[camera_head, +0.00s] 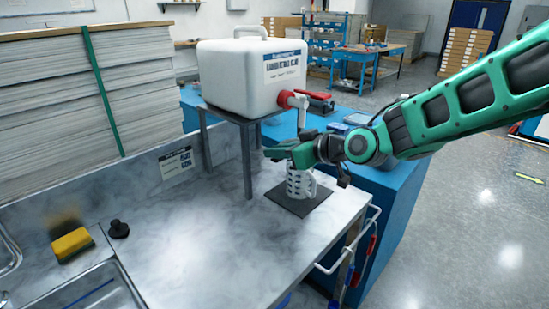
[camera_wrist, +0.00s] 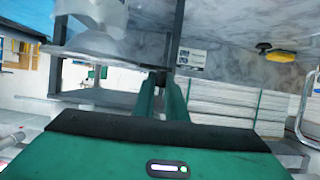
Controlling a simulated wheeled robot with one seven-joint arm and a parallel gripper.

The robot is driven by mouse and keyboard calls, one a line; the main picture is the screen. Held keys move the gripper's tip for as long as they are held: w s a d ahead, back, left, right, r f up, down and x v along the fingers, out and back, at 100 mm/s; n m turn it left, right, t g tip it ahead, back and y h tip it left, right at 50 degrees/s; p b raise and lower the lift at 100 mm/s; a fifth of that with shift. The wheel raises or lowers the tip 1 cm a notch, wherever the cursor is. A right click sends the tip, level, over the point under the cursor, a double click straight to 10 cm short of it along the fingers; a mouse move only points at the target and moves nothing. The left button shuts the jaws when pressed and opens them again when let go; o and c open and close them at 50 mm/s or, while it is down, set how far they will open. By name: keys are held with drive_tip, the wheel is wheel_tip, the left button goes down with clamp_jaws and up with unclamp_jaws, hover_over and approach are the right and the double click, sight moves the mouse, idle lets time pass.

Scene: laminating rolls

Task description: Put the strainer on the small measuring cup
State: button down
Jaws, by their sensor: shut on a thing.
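The small measuring cup (camera_head: 299,184), pale with a cut-out-looking pattern, stands upright on a dark square mat (camera_head: 318,198) near the counter's right edge. My gripper (camera_head: 275,153) is just above the cup. In the wrist view, its two green fingers (camera_wrist: 164,80) are close together at the edge of a pale, cone-like piece, apparently the strainer (camera_wrist: 92,45), and are shut on it. A translucent body, apparently the cup (camera_wrist: 98,10), shows beside the cone at the top edge. I cannot tell whether strainer and cup touch. The strainer is not clear in the head view.
A white glue canister (camera_head: 245,72) with a red tap (camera_head: 289,99) stands on a metal stand (camera_head: 248,165) behind my gripper. A yellow sponge (camera_head: 72,244), black stopper (camera_head: 118,229) and sink (camera_head: 95,290) are at left. The counter's middle is clear.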

drive_tip(key=shift+f, duration=0.85)
drive_tip(key=shift+f, duration=0.35)
drive_tip(key=shift+f, duration=0.15)
drive_tip(key=c, duration=1.8)
unclamp_jaws()
drive_tip(key=shift+r, duration=0.5)
drive_tip(key=v, duration=1.2)
